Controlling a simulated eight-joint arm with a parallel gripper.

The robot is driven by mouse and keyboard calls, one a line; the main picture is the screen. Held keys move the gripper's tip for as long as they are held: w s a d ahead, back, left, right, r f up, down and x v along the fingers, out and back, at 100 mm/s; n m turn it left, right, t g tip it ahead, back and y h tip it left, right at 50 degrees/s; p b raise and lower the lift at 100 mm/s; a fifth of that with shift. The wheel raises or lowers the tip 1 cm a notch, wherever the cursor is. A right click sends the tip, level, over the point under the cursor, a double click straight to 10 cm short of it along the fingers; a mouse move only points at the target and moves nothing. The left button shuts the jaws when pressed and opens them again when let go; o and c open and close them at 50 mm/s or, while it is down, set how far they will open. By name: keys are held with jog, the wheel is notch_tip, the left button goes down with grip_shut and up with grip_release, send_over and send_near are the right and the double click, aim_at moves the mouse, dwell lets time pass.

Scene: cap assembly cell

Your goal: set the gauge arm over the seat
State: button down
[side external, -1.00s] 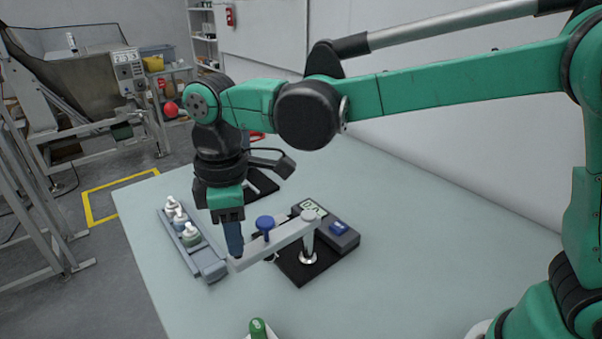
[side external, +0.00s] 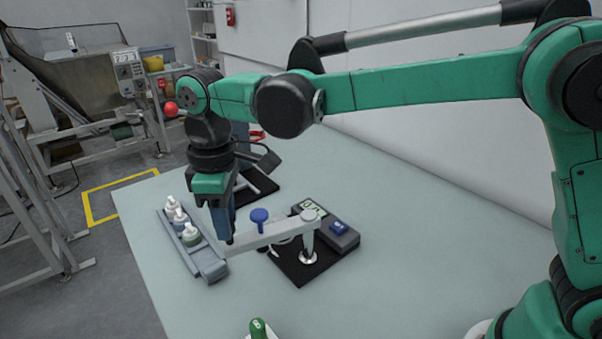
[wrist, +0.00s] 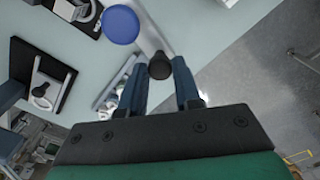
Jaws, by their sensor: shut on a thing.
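The gauge arm (side external: 276,234) is a pale grey bar on a silver post (side external: 308,247), which stands on a black base plate (side external: 300,269). A blue round knob (side external: 260,216) stands on the bar; in the wrist view this blue knob (wrist: 121,25) is a disc beside the pale bar (wrist: 150,36). My gripper (side external: 229,239) is at the bar's free end. In the wrist view my gripper (wrist: 160,80) is shut on the black knob (wrist: 160,66) of the gauge arm, one finger on each side. I cannot clearly make out the seat.
A grey tray (side external: 213,268) with several white-capped bottles lies left of my gripper. Another black plate (side external: 257,187) lies farther back. A green-topped item (side external: 258,328) is at the front. The table's right side is clear.

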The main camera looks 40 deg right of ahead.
jog(key=w+d+m, duration=0.9)
jog(key=d+m, duration=0.3)
jog(key=m, duration=0.3)
jog(key=shift+w, duration=0.3)
jog(key=shift+d+m, duration=0.25)
jog(key=shift+m, duration=0.05)
jog(key=c, duration=0.6)
grip_release()
jog(key=shift+a+r, duration=0.1)
notch_tip(320, 180, up, 5)
jog(key=shift+r, duration=0.2)
